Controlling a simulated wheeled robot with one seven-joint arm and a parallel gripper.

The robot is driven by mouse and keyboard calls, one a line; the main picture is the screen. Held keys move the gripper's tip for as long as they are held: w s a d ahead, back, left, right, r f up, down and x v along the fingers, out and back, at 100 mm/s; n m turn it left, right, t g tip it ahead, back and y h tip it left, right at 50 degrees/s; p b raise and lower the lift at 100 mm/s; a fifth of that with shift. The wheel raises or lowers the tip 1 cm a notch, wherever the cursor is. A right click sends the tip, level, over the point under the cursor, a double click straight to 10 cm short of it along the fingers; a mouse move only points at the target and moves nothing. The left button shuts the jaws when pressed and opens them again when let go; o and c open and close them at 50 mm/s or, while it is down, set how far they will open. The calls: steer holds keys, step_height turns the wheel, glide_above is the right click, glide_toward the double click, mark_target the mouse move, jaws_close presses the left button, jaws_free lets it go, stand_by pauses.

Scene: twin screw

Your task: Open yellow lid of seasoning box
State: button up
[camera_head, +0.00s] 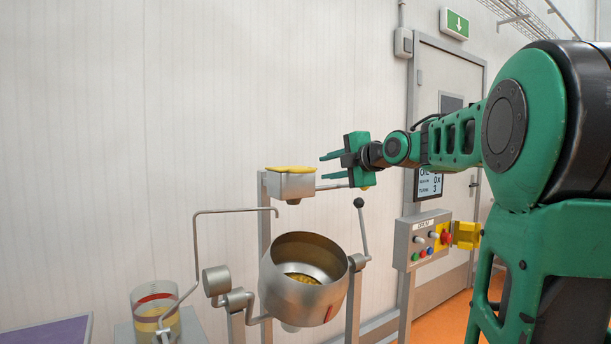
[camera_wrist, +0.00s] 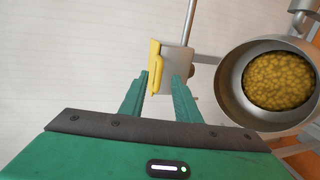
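The seasoning box (camera_head: 291,186) is a small metal box on a post, above and behind the metal pot. Its yellow lid (camera_head: 290,169) lies flat on top and looks closed. In the wrist view the yellow lid (camera_wrist: 155,66) is a strip along the left side of the metal box (camera_wrist: 176,60). My gripper (camera_head: 324,169) is to the right of the box in the head view, at about the lid's height, with its fingers pointing left. In the wrist view my gripper (camera_wrist: 160,78) has its two fingers apart with nothing between them, and the box lies beyond the tips.
A metal pot (camera_head: 282,287) with yellow contents stands below the box. A lever with a black knob (camera_head: 359,203) rises right of it. A control panel (camera_head: 425,239) stands further right. A bent pipe (camera_head: 236,211) and a glass container (camera_head: 153,306) are at the left.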

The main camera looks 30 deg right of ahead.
mark_target(309, 171)
steer(key=x, duration=0.3)
steer(key=a+x, duration=0.1)
steer(key=x, duration=0.5)
steer(key=shift+w+a, duration=0.1)
steer(key=shift+a, duration=0.25)
